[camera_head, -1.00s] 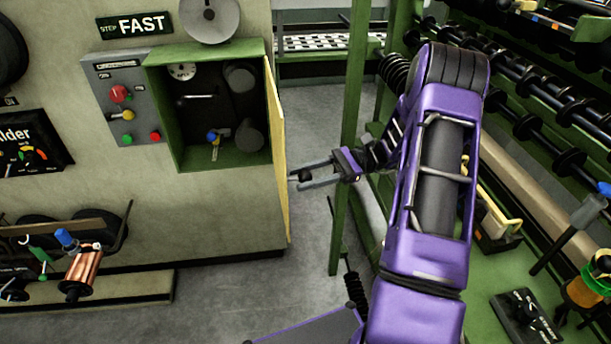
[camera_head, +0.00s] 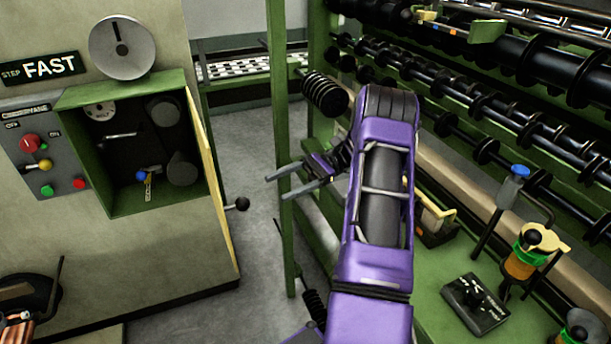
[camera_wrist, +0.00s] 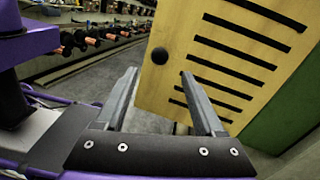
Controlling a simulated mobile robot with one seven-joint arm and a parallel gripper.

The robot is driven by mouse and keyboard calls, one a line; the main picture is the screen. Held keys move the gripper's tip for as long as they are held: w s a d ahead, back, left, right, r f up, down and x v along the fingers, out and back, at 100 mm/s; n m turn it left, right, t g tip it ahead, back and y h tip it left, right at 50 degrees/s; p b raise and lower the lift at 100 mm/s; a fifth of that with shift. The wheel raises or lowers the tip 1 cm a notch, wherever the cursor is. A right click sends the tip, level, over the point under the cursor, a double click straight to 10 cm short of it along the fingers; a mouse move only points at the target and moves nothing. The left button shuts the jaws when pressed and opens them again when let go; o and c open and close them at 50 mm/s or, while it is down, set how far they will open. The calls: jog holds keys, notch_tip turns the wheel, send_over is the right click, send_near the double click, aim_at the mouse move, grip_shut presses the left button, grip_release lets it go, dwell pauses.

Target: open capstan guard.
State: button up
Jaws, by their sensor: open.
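The capstan guard (camera_head: 213,185) is a yellow panel hinged on the right side of a green box (camera_head: 152,202). It stands swung out, seen nearly edge-on, and the box's front is uncovered. A black knob (camera_head: 241,204) sticks out from the panel's right face. In the wrist view the guard (camera_wrist: 225,60) shows dark slots, with its knob (camera_wrist: 160,56) ahead between the fingertips. My gripper (camera_head: 276,188) is open and empty, to the right of the knob and apart from it. Its two spread fingers also show in the wrist view (camera_wrist: 162,75).
Inside the box are dark rollers (camera_head: 180,168) and a blue-knobbed lever (camera_head: 141,175). A button panel (camera_head: 50,160) is on the box's left. A green post (camera_head: 280,130) stands close by my gripper, with a spool rack (camera_head: 450,110) to the right. Grey floor lies between.

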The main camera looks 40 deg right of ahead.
jog(key=d, duration=0.7)
jog(key=shift+p, duration=0.45)
jog(key=shift+a, duration=0.1)
